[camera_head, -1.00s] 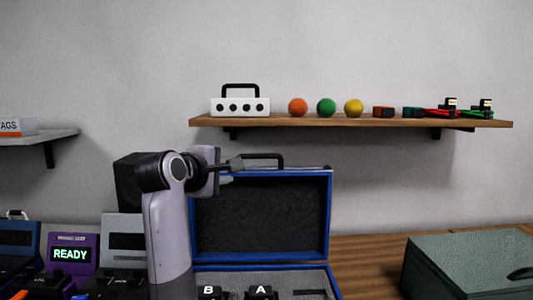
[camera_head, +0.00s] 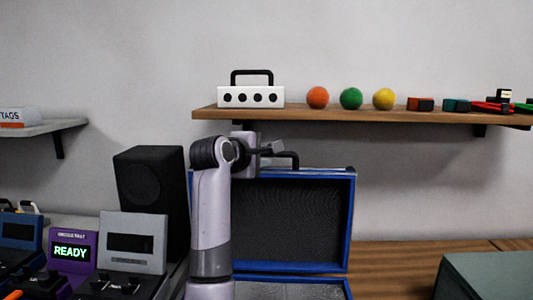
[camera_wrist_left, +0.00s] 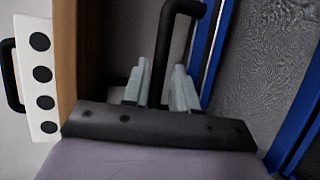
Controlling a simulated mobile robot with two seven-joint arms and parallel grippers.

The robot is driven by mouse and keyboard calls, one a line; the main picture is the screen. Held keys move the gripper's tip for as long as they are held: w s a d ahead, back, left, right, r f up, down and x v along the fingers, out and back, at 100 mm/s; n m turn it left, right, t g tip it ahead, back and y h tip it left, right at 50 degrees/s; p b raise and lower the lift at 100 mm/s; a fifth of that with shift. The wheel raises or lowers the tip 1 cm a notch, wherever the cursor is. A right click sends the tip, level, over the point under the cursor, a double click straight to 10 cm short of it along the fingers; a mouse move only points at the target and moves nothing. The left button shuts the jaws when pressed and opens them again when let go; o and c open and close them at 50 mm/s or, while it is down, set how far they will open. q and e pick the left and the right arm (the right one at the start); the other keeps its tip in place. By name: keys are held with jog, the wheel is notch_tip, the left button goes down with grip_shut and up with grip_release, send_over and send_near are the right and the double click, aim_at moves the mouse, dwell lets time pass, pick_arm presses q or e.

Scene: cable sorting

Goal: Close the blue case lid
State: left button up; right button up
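The blue case (camera_head: 350,225) stands open on the table, its lid raised upright with a dark lining (camera_head: 290,220). A black handle (camera_head: 290,156) is on the lid's top edge. My left gripper (camera_head: 270,148) is at the left end of this handle. In the left wrist view, the two fingers of my left gripper (camera_wrist_left: 158,80) are apart, with the black handle (camera_wrist_left: 162,45) running between them; I see no clear contact. The blue lid edge (camera_wrist_left: 215,55) lies just right of the fingers. My forearm hides the case's left part. My right gripper is out of view.
A wooden shelf (camera_head: 350,116) with a white box (camera_head: 251,97), balls and small blocks is above and behind the lid. A black speaker (camera_head: 150,195) and devices stand left. A green box (camera_head: 490,277) is at the right; bare table lies between it and the case.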

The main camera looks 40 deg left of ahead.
pick_arm(q)
jog(key=shift+x, duration=1.05)
grip_shut()
jog(key=shift+s+d, duration=0.1)
